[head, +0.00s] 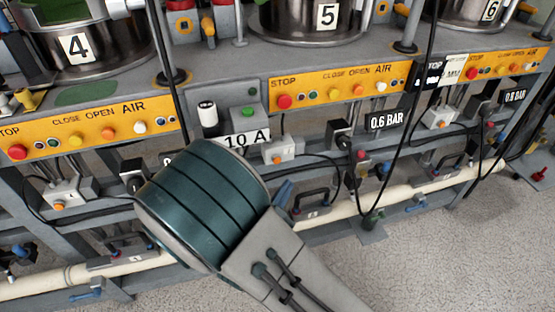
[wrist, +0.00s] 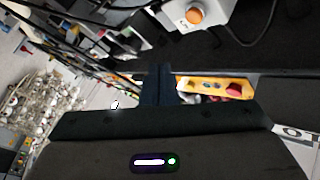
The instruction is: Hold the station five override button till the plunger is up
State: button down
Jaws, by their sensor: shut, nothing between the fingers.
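The station five panel (head: 312,93) is orange, with a red STOP button and smaller buttons, below the dark cylinder marked 5 (head: 275,22). Under its left end hangs a small grey box with an orange button (head: 277,159), which looks like the override button. A grey box with an orange button (wrist: 194,15) also shows at the top of the wrist view. My gripper (wrist: 157,68) has its dark fingers together and empty, below and left of that button in the picture and apart from it. My arm hides most of the gripper in the head view. The plunger is not seen.
Stations 4 (head: 78,48) and 6 (head: 489,10) stand either side with similar panels and button boxes. Black cables hang in front of the frame. A cream pipe (head: 350,210) runs low along it. The floor (head: 440,260) at the lower right is clear.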

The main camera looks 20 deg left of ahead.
aim_at(277, 160)
jog(key=shift+w+a, duration=0.45)
jog(key=shift+w, duration=0.3)
jog(key=shift+w+a, duration=0.5)
jog(key=shift+w, duration=0.3)
jog(key=shift+w+a, duration=0.45)
jog(key=shift+w, duration=0.3)
jog(key=shift+w+a, duration=0.2)
jog(key=shift+w, duration=0.15)
jog(key=shift+w+a+b, duration=0.25)
jog(key=shift+w+b, duration=0.1)
jog(key=shift+w, duration=0.05)
dwell(1.0)
jog(key=shift+s, duration=0.1)
dwell(0.4)
jog(key=shift+s+d, duration=0.45)
jog(key=shift+s, duration=0.2)
